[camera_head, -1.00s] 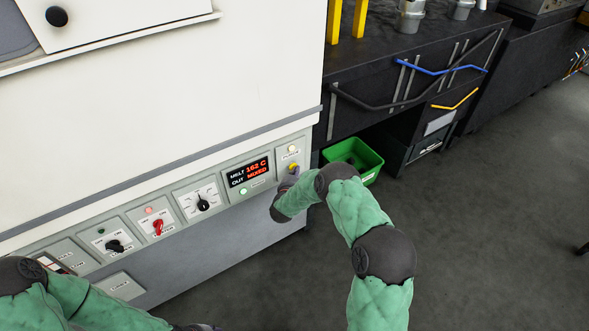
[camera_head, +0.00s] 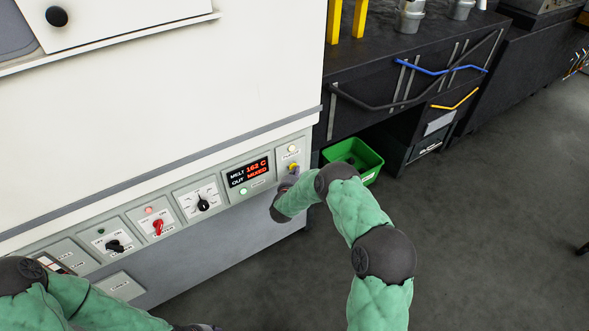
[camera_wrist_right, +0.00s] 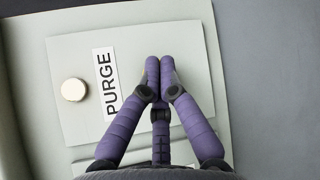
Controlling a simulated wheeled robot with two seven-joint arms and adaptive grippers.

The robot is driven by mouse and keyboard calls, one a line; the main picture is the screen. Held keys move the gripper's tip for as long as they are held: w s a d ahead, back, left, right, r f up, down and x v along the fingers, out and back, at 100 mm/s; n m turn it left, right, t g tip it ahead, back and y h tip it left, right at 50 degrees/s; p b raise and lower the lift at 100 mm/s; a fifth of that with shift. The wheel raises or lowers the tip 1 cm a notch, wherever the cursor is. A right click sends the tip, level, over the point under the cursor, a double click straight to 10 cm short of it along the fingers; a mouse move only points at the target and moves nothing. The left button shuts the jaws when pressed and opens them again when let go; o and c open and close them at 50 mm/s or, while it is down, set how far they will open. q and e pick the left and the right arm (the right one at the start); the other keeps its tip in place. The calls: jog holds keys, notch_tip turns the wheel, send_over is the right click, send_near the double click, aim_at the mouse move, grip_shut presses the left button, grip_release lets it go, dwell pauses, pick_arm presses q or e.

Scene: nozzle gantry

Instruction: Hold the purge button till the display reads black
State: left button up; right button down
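The purge button (camera_head: 293,167) is yellow and sits on the panel plate labelled PURGE at the right end of the control row. My right gripper (camera_head: 291,173) is at the button, with its fingertips over it. In the right wrist view its purple fingers (camera_wrist_right: 160,66) are shut together against the PURGE plate (camera_wrist_right: 75,50) and hide the button. How far the button is pressed cannot be told. The display (camera_head: 248,172) reads MELT 162 C and OUT MIXED, the latter in red. My left gripper is not clearly seen; my left arm is at the lower left.
A pale lamp (camera_wrist_right: 73,90) sits beside the PURGE label. Left of the display are a black rotary knob (camera_head: 203,205), a red switch (camera_head: 158,228) and a black switch (camera_head: 115,246). A green bin (camera_head: 354,158) stands behind my right arm.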

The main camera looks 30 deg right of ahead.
jog(key=shift+r, duration=0.1)
dwell(0.7)
jog(key=shift+s+d+p, duration=0.1)
jog(key=shift+s+p, duration=0.45)
jog(key=shift+s, duration=0.4)
jog(key=s+p, duration=0.2)
jog(key=s, duration=0.3)
jog(key=shift+d, duration=0.2)
